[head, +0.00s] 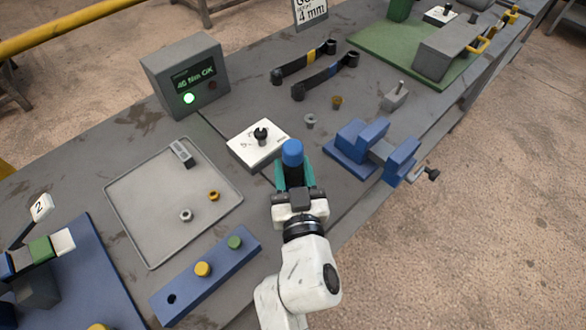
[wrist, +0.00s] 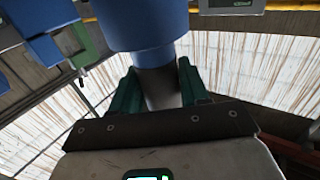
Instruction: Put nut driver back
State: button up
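The nut driver has a blue handle (head: 291,152) and a grey section below it. My gripper (head: 294,178) has green fingers shut around it, in front of the white box. In the wrist view the blue handle (wrist: 148,22) rises above the fingers, and the grey section (wrist: 159,88) sits between the two fingertips (wrist: 158,82). The driver's lower end is hidden. A long blue rack (head: 218,262) lies at the bench's front edge, left of my gripper. It holds a yellow-topped driver (head: 203,269) and a green-topped driver (head: 235,242). Its left hole (head: 171,299) is dark and empty.
A grey tray (head: 130,222) with small parts lies behind the rack. A white box with a black knob (head: 256,155) stands just beyond my gripper. A blue vise (head: 368,155) is to the right. A grey display box (head: 187,77) shows a lit green light.

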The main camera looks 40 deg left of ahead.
jog(key=o, duration=0.4)
jog(key=shift+r, duration=0.25)
jog(key=b+v, duration=0.2)
jog(key=v, duration=1)
jog(key=shift+f, duration=0.15)
